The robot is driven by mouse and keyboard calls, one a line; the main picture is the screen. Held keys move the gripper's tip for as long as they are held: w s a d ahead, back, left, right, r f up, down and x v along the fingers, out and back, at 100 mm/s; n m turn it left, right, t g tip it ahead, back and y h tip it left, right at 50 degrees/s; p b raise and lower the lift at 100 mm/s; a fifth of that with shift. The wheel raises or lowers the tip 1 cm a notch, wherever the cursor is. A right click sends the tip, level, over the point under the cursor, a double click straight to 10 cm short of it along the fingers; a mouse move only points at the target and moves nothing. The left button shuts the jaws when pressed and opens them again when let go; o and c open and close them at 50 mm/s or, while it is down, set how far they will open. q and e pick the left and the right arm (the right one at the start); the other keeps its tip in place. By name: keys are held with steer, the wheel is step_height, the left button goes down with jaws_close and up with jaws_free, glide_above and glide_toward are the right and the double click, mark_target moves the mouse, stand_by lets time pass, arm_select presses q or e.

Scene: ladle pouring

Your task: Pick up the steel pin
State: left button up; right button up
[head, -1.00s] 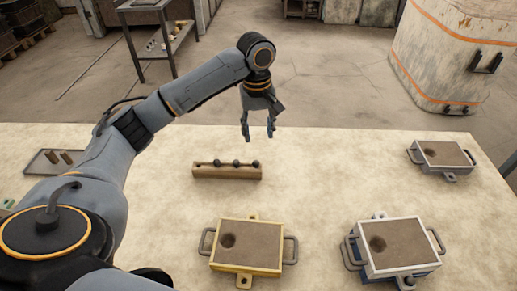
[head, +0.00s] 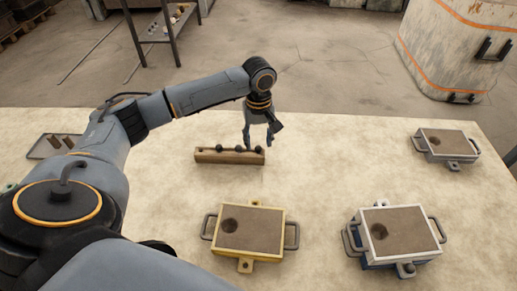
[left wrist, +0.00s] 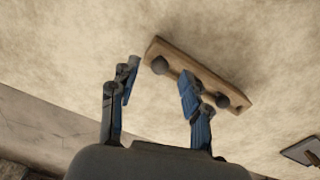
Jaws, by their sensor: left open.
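A wooden rack (head: 215,157) stands on the table and holds several upright pins with dark round heads. One pin (head: 219,149) is left of the middle and another (head: 239,149) is near the middle. A third pin (head: 259,150) is at the right end, below my left gripper (head: 259,143). Which pin is the steel pin, I cannot tell. The gripper is open, pointing down over the rack's right end. In the left wrist view, one dark pin head (left wrist: 160,65) shows between the open fingertips and another (left wrist: 222,101) beyond the right finger. My right gripper is not in view.
A yellow sand-filled mould box (head: 249,257) stands in front. A white-and-blue one (head: 402,253) is at front right, and a grey one (head: 450,158) at far right. A tray (head: 40,150) lies at left. The table between is clear.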

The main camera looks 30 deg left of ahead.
mark_target(258, 153)
arm_select(q)
steer(key=shift+f, duration=1.35)
steer(key=c, duration=0.9)
